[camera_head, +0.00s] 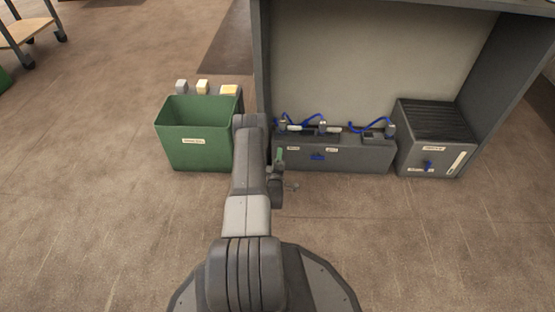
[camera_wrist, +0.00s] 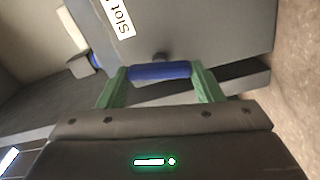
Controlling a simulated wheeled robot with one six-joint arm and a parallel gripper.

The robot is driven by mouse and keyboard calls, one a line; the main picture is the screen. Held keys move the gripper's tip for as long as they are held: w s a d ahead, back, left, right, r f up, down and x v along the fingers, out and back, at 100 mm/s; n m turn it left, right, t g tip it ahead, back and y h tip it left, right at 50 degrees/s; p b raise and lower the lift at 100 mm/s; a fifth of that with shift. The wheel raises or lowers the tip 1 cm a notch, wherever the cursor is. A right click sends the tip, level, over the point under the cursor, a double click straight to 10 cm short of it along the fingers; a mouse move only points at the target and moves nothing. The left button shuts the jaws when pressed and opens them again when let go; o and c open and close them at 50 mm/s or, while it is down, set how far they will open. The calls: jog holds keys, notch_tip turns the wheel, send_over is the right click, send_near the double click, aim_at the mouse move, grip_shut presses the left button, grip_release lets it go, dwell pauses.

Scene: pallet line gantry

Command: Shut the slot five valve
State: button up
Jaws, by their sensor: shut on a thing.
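In the wrist view a blue valve handle (camera_wrist: 160,73) sits across a dark stem on a grey housing (camera_wrist: 215,40). My gripper (camera_wrist: 161,80) has its green fingers at the two ends of this handle and is shut on it. A white label (camera_wrist: 116,16) on the housing reads "Slot"; its number is cut off. In the head view my gripper (camera_head: 280,155) is low at the left end of a long grey box (camera_head: 350,158), partly behind my arm. The held handle cannot be made out there.
The grey box carries blue hoses (camera_head: 300,119) on top and a blue part (camera_head: 317,156) on its front. A ribbed grey box (camera_head: 440,140) with another blue handle (camera_head: 428,164) stands to the right. A green bin (camera_head: 193,150) stands left. The floor in front is clear.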

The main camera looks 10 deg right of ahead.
jog(key=shift+s+f+n, duration=0.1)
jog(key=shift+f+n, duration=0.05)
jog(key=shift+n, duration=1.05)
jog(key=o, duration=1)
jog(key=p+v, duration=0.4)
jog(key=v, duration=1)
jog(key=shift+p, duration=0.3)
